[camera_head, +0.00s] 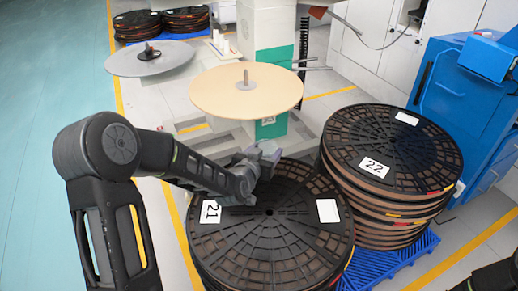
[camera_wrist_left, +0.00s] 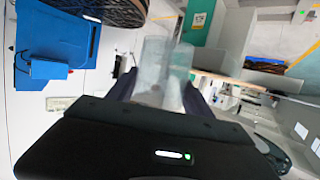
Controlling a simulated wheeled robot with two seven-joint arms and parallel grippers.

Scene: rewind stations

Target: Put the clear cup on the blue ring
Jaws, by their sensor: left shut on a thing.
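In the head view, the cup is small and hard to tell from the fingertips. I cannot make out a blue ring in either view.
A black reel stack (camera_head: 270,245) stands below my left gripper, with another (camera_head: 395,150) behind it to the right. A tan disc (camera_head: 246,92) and a grey disc (camera_head: 150,58) sit on spindles beyond. A blue machine (camera_head: 455,100) stands at right. Open floor (camera_head: 50,80) lies left.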

